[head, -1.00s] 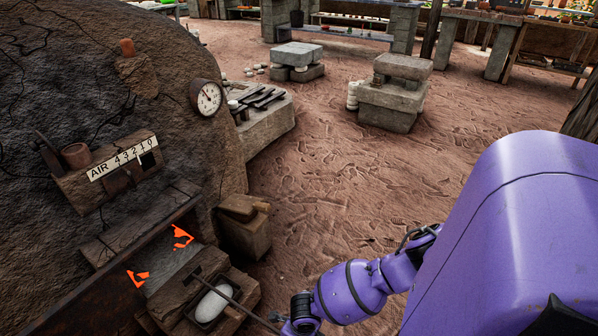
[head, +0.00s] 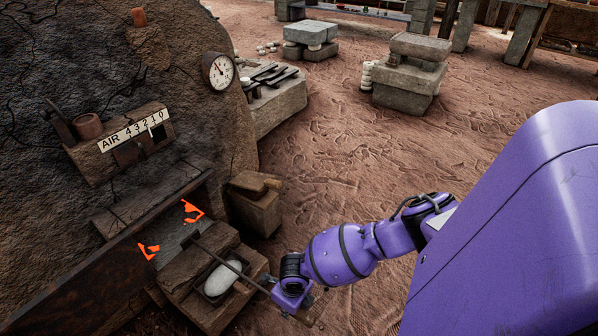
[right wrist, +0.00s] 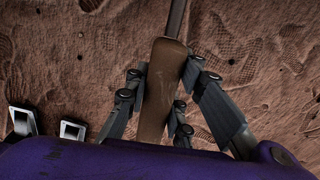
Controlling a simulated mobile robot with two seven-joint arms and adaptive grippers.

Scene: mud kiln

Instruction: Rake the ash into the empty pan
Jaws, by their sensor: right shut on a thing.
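My right gripper (head: 303,303) is shut on the wooden handle of the rake, in front of the kiln. In the right wrist view the brown handle (right wrist: 160,95) lies between the fingers (right wrist: 164,72). The rake's thin dark rod (head: 238,271) runs up and left over the pan, and its head (head: 190,241) is at the edge of the kiln's fire mouth. The dark pan (head: 207,299) sits in a stone block below the mouth. A smooth pale mound (head: 222,279) shows in it. Grey ash (head: 174,246) shows in the mouth between glowing orange patches. My left gripper is out of view.
The kiln wall (head: 60,60) fills the left, with a dial gauge (head: 218,71) and an AIR scale (head: 134,130). A small stone block (head: 255,208) stands right of the mouth. Stone stands (head: 408,75) are farther back. The earth floor between is clear.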

